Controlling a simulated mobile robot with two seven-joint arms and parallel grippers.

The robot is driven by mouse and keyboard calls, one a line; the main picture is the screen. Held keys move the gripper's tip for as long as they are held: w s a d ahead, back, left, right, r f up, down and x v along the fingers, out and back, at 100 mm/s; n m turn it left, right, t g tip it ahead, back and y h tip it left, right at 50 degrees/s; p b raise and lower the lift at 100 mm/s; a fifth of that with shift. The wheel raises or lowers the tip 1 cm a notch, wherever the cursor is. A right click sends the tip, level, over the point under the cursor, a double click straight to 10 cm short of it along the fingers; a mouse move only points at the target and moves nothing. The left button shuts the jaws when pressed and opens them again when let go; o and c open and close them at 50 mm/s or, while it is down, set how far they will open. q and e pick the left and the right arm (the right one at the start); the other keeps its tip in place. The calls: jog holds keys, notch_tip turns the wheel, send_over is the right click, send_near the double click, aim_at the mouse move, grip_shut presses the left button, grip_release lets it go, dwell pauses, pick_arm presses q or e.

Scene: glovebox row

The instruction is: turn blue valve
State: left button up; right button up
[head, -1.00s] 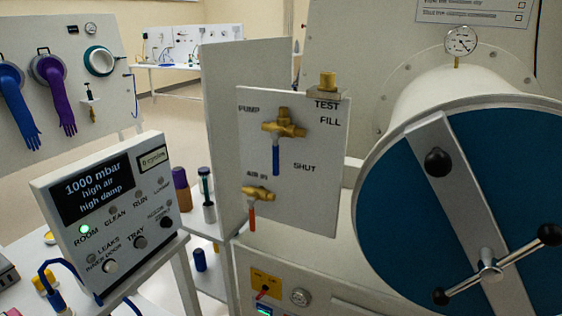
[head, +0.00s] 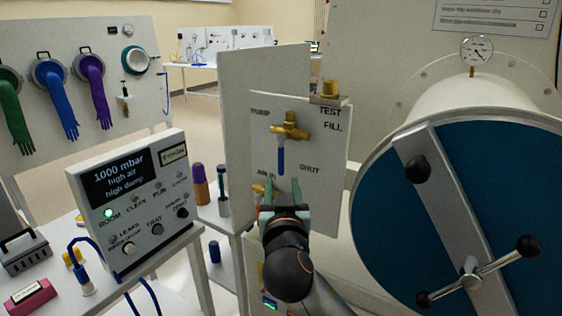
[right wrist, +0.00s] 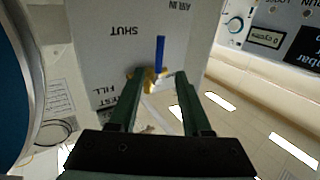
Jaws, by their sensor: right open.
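The blue valve handle (head: 281,160) hangs straight down from its brass body (head: 290,130) on the white panel (head: 328,200), below the PUMP, TEST and FILL labels. In the right wrist view the blue handle (right wrist: 160,50) shows beyond the fingertips, between their lines. My right gripper (head: 281,188) is open in front of the panel, just below the handle's lower end in the head view. It also shows in the right wrist view (right wrist: 160,76), with nothing between its fingers. I cannot tell the exact gap to the handle. My left gripper is not in view.
A lower brass valve (head: 258,188) is mostly hidden behind my right gripper. A large round blue door (head: 385,225) with a spoked handle (head: 482,272) stands at right. A control box (head: 135,195) reading 1000 mbar stands at left. A pressure gauge (head: 477,50) sits above the door.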

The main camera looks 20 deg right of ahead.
aim_at(281, 164)
jog(key=p+x, duration=0.2)
jog(key=x, duration=0.9)
jog(key=shift+w+d+f, duration=0.1)
jog(key=shift+w+d, duration=0.05)
grip_shut()
dwell(1.1)
